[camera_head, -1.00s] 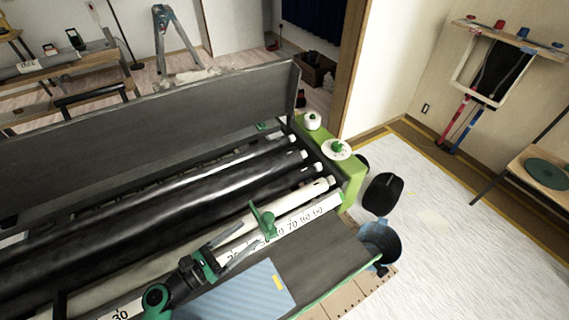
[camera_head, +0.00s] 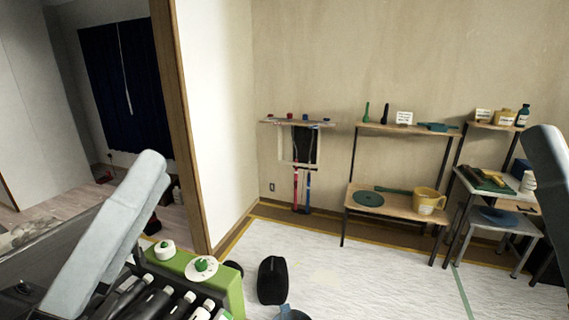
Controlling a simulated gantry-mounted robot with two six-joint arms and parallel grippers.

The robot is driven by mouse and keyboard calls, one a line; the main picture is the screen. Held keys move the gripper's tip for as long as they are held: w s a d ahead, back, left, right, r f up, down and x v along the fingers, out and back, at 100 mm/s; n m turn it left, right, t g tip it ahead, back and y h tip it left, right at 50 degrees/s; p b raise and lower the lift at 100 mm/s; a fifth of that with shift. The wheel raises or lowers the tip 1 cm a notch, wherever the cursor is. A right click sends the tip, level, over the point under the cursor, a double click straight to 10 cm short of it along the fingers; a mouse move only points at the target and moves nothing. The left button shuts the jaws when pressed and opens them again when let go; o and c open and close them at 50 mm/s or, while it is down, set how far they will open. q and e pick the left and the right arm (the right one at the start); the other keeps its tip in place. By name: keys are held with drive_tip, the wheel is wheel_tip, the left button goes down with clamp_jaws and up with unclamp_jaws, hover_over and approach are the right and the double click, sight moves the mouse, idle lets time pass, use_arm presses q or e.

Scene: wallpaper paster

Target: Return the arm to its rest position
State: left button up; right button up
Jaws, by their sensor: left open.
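The task's object is my own arm. In the head view a pale blue-grey link of my left arm (camera_head: 110,240) rises slantwise at the lower left, in front of the pasting machine (camera_head: 225,285). Another pale link of mine (camera_head: 550,175) shows at the right edge. No gripper fingers show for either arm, so their state and anything between them are hidden. The machine's green end housing carries two white-and-green knobs, and its dark rollers show only partly at the bottom.
A black rounded object (camera_head: 272,280) and a blue bucket (camera_head: 293,313) stand beside the machine. A wooden shelf (camera_head: 395,205) holds a yellow measuring cup (camera_head: 428,200). A stool (camera_head: 505,222) stands at the right. The white floor (camera_head: 370,275) between is clear.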

use_arm(q)
drive_tip(key=s+a+r+m+t+y, duration=0.3)
drive_tip(key=a+r+m+t+y, duration=0.15)
drive_tip(key=a+y, duration=0.4)
wheel_tip(320, 180, up, 28)
drive_tip(key=d+f+p, duration=0.1)
drive_tip(key=d+p, duration=0.1)
drive_tip(key=p, duration=2.6)
wheel_tip(320, 180, down, 28)
drive_tip(key=b, duration=2.8)
drive_tip(key=shift+a+f+y+b, duration=0.15)
drive_tip(key=shift+f+y+b, duration=0.1)
drive_tip(key=shift+y+b, duration=0.2)
drive_tip(key=shift+s+g, duration=0.1)
drive_tip(key=shift+g, duration=0.15)
wheel_tip(320, 180, up, 29)
drive_tip(key=p, duration=2.9)
